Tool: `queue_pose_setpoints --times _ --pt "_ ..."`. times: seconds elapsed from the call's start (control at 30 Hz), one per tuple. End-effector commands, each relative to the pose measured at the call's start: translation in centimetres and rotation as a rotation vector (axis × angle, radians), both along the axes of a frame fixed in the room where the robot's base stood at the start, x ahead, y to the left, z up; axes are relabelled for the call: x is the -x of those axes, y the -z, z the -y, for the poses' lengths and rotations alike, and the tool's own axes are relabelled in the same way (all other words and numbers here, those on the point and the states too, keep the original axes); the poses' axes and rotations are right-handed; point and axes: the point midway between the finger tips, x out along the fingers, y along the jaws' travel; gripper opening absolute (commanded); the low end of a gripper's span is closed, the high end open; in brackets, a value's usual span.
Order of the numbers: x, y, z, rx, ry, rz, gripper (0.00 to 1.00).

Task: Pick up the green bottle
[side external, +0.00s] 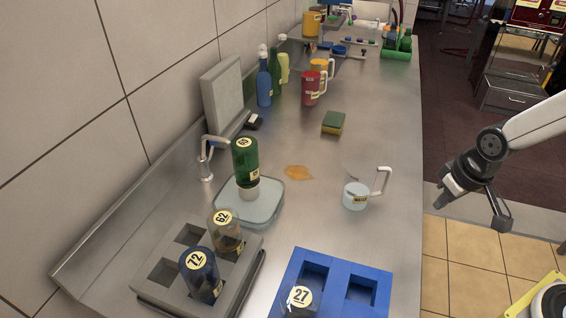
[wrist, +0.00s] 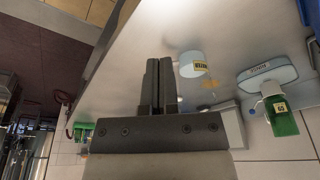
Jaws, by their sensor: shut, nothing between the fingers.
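A green bottle (side external: 245,162) with a numbered yellow-white label stands inverted on a white neck piece above a translucent lidded container, left of centre in the side view. It also shows at the right of the wrist view (wrist: 284,122). A second, darker green bottle (side external: 275,72) stands farther back, partly hidden beside a blue bottle. My gripper (side external: 446,202) is shut and empty beyond the counter's right edge, well apart from both green bottles. Its fingers are together in the wrist view (wrist: 158,65).
A clear measuring jug (side external: 356,195) stands between my gripper and the inverted bottle. A grey rack (side external: 160,293) holds bottles 72 and 62; a blue rack (side external: 336,262) holds bottle 27. An orange spill (side external: 298,172), a sponge (side external: 333,122) and a tap (side external: 206,160) are also there.

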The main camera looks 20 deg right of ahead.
Motion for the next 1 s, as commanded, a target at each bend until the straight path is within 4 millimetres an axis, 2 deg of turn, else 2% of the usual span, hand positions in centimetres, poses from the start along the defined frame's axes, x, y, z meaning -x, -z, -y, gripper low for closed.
queue_pose_setpoints --times 0.47,0.5,0.57,0.8,1.0 --pt "-0.02 0.0 -0.01 0.0 0.0 0.0 0.0" --pt "-0.02 0.0 -0.01 0.0 0.0 0.0 0.03" --pt "-0.02 0.0 -0.01 0.0 0.0 0.0 0.22" --pt "-0.02 0.0 -0.01 0.0 0.0 0.0 0.98" --pt "-0.02 0.0 -0.01 0.0 0.0 0.0 1.0"
